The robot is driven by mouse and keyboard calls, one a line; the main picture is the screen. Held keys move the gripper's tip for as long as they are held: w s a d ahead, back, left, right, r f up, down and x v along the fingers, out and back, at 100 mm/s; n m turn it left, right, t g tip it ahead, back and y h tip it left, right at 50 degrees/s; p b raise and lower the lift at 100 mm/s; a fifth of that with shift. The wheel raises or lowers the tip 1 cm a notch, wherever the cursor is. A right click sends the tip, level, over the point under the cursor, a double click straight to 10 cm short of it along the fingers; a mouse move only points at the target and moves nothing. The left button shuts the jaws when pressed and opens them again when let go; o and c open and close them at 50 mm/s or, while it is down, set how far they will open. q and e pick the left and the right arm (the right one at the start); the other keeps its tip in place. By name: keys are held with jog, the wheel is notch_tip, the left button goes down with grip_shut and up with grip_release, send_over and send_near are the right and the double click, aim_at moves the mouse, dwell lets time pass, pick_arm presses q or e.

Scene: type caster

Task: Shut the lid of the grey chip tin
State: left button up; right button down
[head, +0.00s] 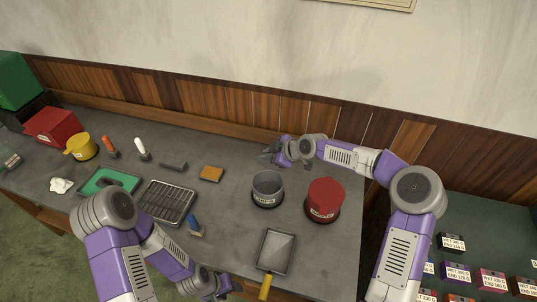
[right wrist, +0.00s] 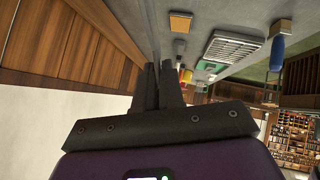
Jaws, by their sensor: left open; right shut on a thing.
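The grey chip tin (head: 267,192) stands upright on the bench right of centre in the head view, with a pale label on its front. Its top is open and I see into its dark inside. I cannot make out its lid. My right gripper (head: 267,157) is behind the tin, near the wall, apart from the tin's rim. Its fingers (right wrist: 159,88) are together in the right wrist view; what they hold is too hidden to tell. My left gripper (head: 222,292) is open at the bottom edge of the head view, low by the bench front, partly cut off.
A red tin (head: 324,198) stands close right of the grey tin. A grey pan (head: 275,250) with a yellow handle lies in front. A brown block (head: 211,173), a wire rack (head: 168,202) and a blue-handled tool (head: 195,226) lie to the left. The wood-panelled wall (head: 240,107) bounds the back.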

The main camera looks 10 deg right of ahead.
dwell(0.9)
jog(key=s+a+f+n+t+b, duration=0.1)
jog(key=s+b, duration=0.1)
jog(key=b, duration=0.6)
jog(key=s+f+t+b, duration=0.2)
jog(key=b, duration=0.6)
jog(key=s+a+f+n+t+b, duration=0.1)
jog(key=s+f+b, duration=0.1)
jog(key=b, duration=0.6)
jog(key=shift+s+a+f+n+h, duration=0.2)
jog(key=shift+a+f+n+h, duration=0.1)
jog(key=shift+a+h, duration=0.1)
jog(key=shift+s+f+b, duration=0.15)
jog(key=shift+b, duration=0.25)
jog(key=shift+f, duration=0.1)
jog(key=c, duration=1.3)
grip_release()
jog(key=shift+c, duration=0.2)
jog(key=shift+r, duration=0.2)
